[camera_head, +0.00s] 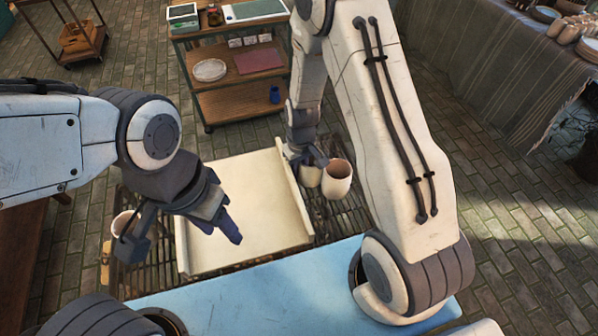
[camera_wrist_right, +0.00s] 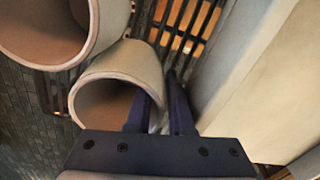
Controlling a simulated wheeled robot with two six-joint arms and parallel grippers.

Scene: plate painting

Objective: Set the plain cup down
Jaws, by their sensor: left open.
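A plain pale cup (camera_wrist_right: 125,62) lies under my right gripper (camera_wrist_right: 163,95) in the right wrist view, its mouth toward the camera. One finger overlaps the cup's mouth and the other is outside, with the cup's wall between them. I cannot tell whether they press on it. In the head view my right gripper (camera_head: 312,160) is over this cup (camera_head: 309,177) and partly hides it. A second pale cup (camera_head: 338,180) is close beside it; it also shows in the right wrist view (camera_wrist_right: 45,35). My left gripper (camera_head: 218,220) is open and empty above the cream tray.
The cream tray (camera_head: 245,195) with raised side edges lies on a dark slatted rack (camera_head: 345,213). Another cup (camera_head: 125,222) is at the rack's left. A blue surface (camera_head: 270,285) is in front. A shelf cart (camera_head: 235,100) stands behind and a covered table (camera_head: 500,60) at right.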

